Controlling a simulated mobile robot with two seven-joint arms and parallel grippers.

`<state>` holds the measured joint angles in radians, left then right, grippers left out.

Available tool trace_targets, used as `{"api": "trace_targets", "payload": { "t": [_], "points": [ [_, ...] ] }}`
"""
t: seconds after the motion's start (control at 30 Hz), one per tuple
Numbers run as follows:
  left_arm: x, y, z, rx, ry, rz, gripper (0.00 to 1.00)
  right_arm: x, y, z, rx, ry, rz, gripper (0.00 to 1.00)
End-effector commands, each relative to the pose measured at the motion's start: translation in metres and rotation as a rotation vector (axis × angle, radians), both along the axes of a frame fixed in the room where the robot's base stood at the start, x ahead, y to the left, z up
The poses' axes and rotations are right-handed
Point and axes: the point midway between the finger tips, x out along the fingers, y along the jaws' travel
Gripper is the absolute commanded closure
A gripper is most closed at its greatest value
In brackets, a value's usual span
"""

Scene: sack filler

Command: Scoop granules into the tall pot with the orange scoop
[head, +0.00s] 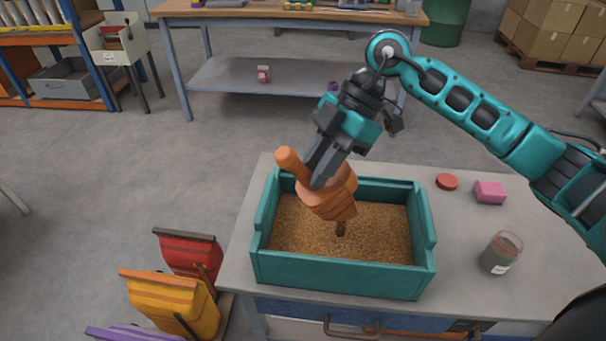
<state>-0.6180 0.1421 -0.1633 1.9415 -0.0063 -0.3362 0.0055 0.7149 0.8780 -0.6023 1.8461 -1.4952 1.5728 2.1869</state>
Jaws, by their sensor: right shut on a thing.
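The orange scoop (335,197) is in my right gripper (321,172), which is shut on it. The scoop is tilted, its handle pointing up and left and its broad end down, above the middle of the teal box. The teal box (345,277) holds brown granules (376,232). A small dark patch shows on the granules just below the scoop; I cannot tell whether it is shadow or granules. The inside of the scoop is hidden. A clear pot (500,253) with dark contents and a pale label stands upright on the table, right of the box. My left gripper is out of view.
A red lid (447,181) and a pink block (490,192) lie on the grey table (460,283) behind the pot. Red (190,254) and yellow (172,304) sacks stand at the lower left. A wooden bench (290,12) is behind. The table between box and pot is clear.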

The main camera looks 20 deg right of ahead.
Motion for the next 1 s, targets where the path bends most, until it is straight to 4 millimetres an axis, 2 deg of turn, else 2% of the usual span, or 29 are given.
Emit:
{"api": "trace_targets", "payload": {
  "t": [0.6, 1.0],
  "points": [
    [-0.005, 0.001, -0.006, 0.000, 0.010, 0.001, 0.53, 0.007, -0.061, 0.011, 0.391, 0.044, -0.005, 1.00],
    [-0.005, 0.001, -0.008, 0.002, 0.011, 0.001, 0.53, 0.009, -0.080, 0.013, 0.520, 0.055, 0.000, 1.00]
  ]
}}
